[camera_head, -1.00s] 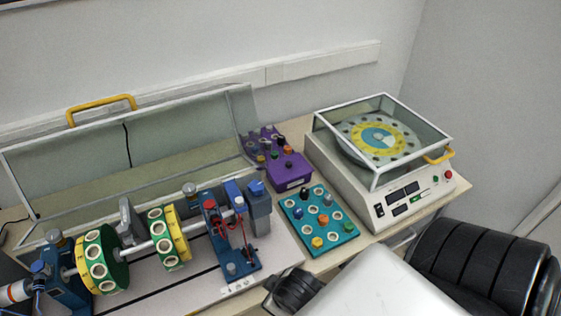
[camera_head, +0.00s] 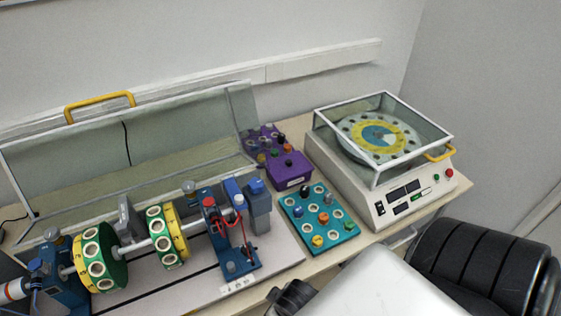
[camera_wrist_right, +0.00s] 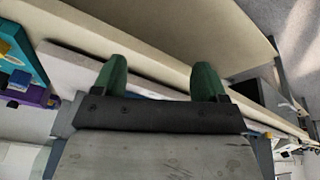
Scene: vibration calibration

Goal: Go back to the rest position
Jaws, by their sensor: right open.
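My right gripper (camera_wrist_right: 152,82) shows in the right wrist view with its two green fingers wide apart and nothing between them. It is close to the table's front edge (camera_wrist_right: 150,45). In the head view my right arm covers the bottom right, and its fingers cannot be made out. My left gripper is in neither view.
A rotor rig with green and yellow discs (camera_head: 168,235) stands at the left under a raised clear cover. A teal tray (camera_head: 335,243) with several coloured knobs and a purple box (camera_head: 289,170) are mid-table. A white balancing machine (camera_head: 400,200) stands at the right.

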